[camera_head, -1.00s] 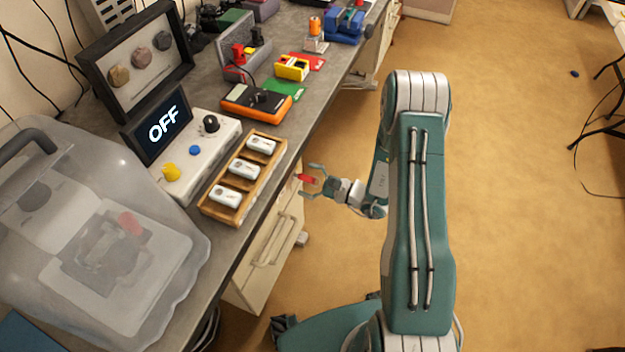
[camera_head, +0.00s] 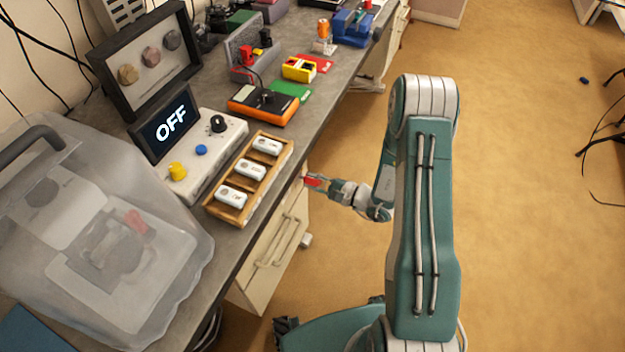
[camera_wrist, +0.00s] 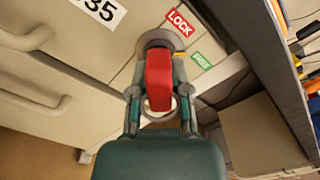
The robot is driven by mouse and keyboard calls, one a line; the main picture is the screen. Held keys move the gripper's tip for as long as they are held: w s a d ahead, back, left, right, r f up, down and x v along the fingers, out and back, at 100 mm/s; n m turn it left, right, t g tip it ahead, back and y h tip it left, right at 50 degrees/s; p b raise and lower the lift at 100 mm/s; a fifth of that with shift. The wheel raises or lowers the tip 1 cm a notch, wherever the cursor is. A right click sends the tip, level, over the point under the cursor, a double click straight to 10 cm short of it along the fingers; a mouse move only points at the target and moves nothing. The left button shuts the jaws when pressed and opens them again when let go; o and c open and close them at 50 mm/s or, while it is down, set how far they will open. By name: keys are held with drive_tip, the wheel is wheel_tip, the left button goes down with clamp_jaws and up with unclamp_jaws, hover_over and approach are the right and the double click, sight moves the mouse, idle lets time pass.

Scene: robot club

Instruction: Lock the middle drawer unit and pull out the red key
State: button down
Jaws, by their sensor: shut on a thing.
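The red key (camera_wrist: 158,80) sits at the round metal lock (camera_wrist: 157,40) of a beige drawer unit (camera_wrist: 75,75) in the wrist view. My gripper (camera_wrist: 160,100) is shut on the red key, with a finger on each side of it. A red LOCK label (camera_wrist: 180,22) and a green label (camera_wrist: 201,60) are on the unit beside the lock. In the head view my gripper (camera_head: 317,181) is at the drawer unit's front (camera_head: 272,250), just under the bench edge. The key's shaft is hidden, so I cannot tell how deep it sits.
The grey bench (camera_head: 325,75) overhangs the drawer unit. On it are a wooden tray (camera_head: 236,205) of white devices, a control box with an OFF screen (camera_head: 171,122), an orange meter (camera_head: 262,105) and a clear plastic case (camera_head: 100,230). The floor (camera_head: 520,220) at right is open.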

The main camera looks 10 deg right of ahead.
drive_tip(key=shift+n, duration=0.3)
drive_tip(key=shift+n, duration=1.7)
drive_tip(key=shift+n, duration=2.2)
drive_tip(key=shift+s+d, duration=0.2)
drive_tip(key=shift+d, duration=0.1)
drive_tip(key=shift+s+d, duration=0.2)
drive_tip(key=shift+d, duration=0.1)
